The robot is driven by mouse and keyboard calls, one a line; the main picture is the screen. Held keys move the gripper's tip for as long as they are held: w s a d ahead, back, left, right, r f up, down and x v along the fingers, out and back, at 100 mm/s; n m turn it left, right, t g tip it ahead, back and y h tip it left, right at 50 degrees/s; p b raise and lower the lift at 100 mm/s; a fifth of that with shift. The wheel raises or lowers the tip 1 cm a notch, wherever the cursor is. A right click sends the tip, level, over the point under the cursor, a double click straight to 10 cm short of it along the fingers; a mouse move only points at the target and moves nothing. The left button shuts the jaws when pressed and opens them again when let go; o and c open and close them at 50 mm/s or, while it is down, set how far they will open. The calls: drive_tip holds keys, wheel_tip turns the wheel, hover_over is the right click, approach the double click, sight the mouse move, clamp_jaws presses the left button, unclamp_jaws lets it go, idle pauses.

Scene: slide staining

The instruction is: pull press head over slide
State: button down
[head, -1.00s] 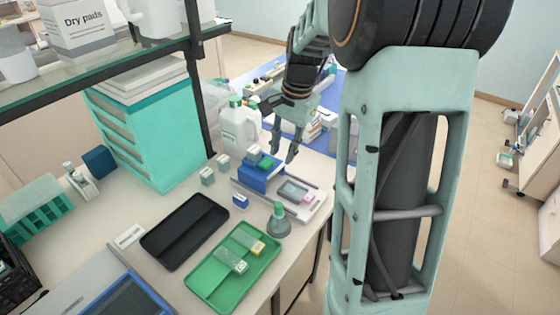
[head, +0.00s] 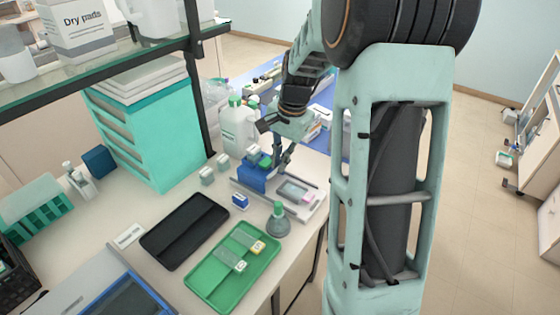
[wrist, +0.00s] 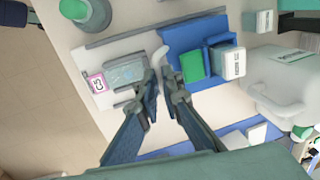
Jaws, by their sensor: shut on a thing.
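The blue press head (head: 252,178) stands at the left end of the pale press base (head: 312,208); it also shows in the wrist view (wrist: 208,32). The slide (wrist: 126,73), with a pink label marked C5 (wrist: 97,83), lies flat on the base beside the head, uncovered; it also shows in the head view (head: 292,190). My gripper (head: 277,166) is low at the press. In the wrist view my fingertips (wrist: 161,76) are close together around a small pale curved handle (wrist: 160,56) at the head's slide-facing edge. The exact contact is partly hidden by the fingers.
A green-capped flask (head: 278,222) stands just in front of the press. A green tray (head: 207,287) with slide holders and a black tray (head: 172,240) lie nearer. A white jug (head: 236,130) stands behind, and small bottles (head: 207,175) stand to the left.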

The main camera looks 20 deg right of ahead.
drive_tip(key=s+d, duration=0.1)
drive_tip(key=s, duration=0.1)
drive_tip(key=s+d+b, duration=0.1)
drive_tip(key=s+d, duration=0.1)
drive_tip(key=shift+s+d, duration=0.1)
drive_tip(key=shift+s, duration=0.25)
drive_tip(key=c, duration=2.6)
unclamp_jaws()
drive_tip(key=shift+w+r, duration=0.1)
drive_tip(key=o, duration=0.5)
drive_tip(key=shift+w+a, duration=0.1)
drive_tip(key=shift+a, duration=0.1)
wheel_tip(320, 180, up, 12)
drive_tip(key=s+d+p, duration=0.1)
drive_tip(key=p, duration=0.8)
drive_tip(key=shift+s+d, duration=0.2)
drive_tip(key=shift+s, duration=0.15)
